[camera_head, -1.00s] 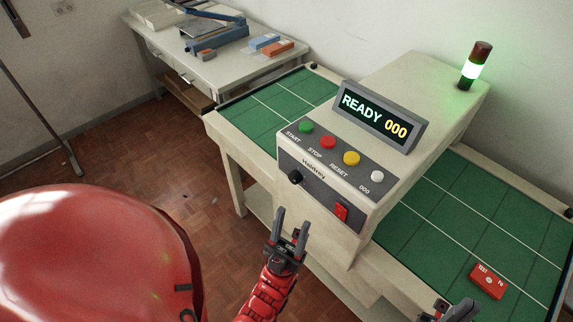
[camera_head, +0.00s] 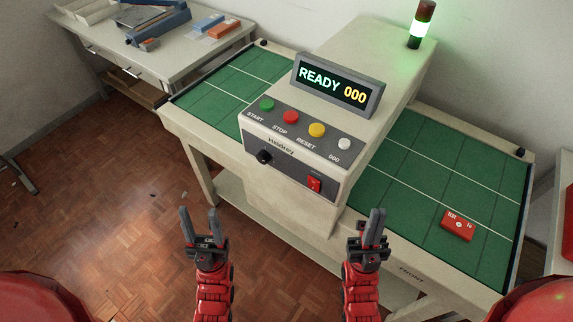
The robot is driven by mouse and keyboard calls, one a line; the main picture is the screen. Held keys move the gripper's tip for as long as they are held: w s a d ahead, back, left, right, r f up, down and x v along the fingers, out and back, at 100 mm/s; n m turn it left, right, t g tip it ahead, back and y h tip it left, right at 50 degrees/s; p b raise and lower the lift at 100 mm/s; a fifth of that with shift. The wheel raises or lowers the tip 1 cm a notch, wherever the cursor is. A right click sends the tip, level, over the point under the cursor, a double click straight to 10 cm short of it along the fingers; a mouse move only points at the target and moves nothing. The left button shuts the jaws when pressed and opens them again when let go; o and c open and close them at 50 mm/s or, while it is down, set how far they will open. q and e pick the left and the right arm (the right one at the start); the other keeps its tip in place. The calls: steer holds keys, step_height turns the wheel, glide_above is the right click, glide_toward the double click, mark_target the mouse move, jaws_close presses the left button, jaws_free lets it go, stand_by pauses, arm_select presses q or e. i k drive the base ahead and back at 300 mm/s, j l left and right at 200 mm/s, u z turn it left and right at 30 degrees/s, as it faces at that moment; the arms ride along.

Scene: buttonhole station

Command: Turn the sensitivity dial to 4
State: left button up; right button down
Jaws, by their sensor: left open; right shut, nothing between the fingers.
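The sensitivity dial appears to be the small black knob (camera_head: 264,157) on the lower left of the machine's (camera_head: 300,185) front panel. Its pointer and any scale are too small to read. My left gripper (camera_head: 199,224) is open and empty, in front of the machine, below and left of the knob and apart from it. The display (camera_head: 337,86) reads READY 000.
Green (camera_head: 267,104), red (camera_head: 291,117), yellow (camera_head: 317,130) and white (camera_head: 344,143) buttons line the panel above the knob. A lit green lamp tower (camera_head: 420,24) stands on top. A red test block (camera_head: 458,225) lies on the green table (camera_head: 400,190). A side table (camera_head: 105,62) stands behind left.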

mark_target(263, 156)
steer(key=k+j+u, duration=0.15)
steer(key=u, duration=0.2)
steer(key=k+j+u, duration=0.2)
steer(key=u, duration=0.15)
steer(key=k+j+u, duration=0.2)
steer(key=u, duration=0.2)
